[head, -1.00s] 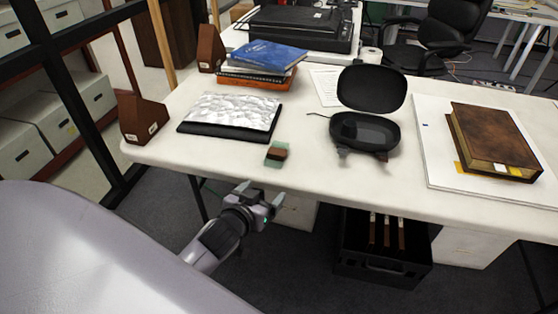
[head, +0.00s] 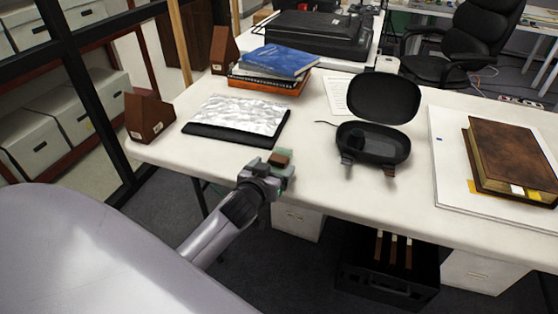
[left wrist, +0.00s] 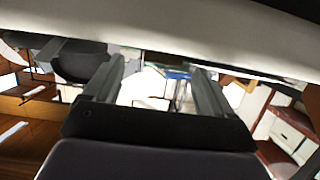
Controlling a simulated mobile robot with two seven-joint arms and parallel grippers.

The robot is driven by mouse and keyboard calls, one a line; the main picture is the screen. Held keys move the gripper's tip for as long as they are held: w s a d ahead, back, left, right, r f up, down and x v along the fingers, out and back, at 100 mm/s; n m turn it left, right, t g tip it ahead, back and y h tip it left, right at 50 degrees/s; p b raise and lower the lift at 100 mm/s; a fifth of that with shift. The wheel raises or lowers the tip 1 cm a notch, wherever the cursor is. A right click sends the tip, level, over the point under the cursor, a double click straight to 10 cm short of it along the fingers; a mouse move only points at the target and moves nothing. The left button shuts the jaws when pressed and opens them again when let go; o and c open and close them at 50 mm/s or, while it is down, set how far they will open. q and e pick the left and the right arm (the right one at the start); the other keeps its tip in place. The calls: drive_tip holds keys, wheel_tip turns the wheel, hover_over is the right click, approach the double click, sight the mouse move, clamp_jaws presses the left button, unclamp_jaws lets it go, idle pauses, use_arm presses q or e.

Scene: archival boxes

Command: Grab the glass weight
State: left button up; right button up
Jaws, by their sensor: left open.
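The glass weight (head: 281,157) is a small greenish block with a brown part, lying near the front edge of the white table. My left gripper (head: 272,169) is at the table's front edge, just in front of the weight, and partly covers it in the head view. Its jaws are open. In the left wrist view the two fingers (left wrist: 158,85) stand apart with no object visible between them. The weight cannot be made out in that view. Whether a finger touches the weight cannot be told. My right gripper is not in view.
The white table (head: 225,168) holds a dark folder with a crinkled silver sheet (head: 240,115) behind left, an open black case (head: 372,143) to the right, stacked books (head: 275,62), and a brown book (head: 510,155) on a white board. A black crate (head: 385,275) stands below.

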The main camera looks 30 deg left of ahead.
sight(278, 159)
use_arm(q)
drive_tip(key=shift+x, duration=2.1)
drive_tip(key=shift+a+r, duration=0.15)
drive_tip(key=shift+r, duration=0.1)
drive_tip(key=c, duration=1.3)
drive_tip(key=shift+o, duration=0.2)
drive_tip(key=shift+r, duration=0.15)
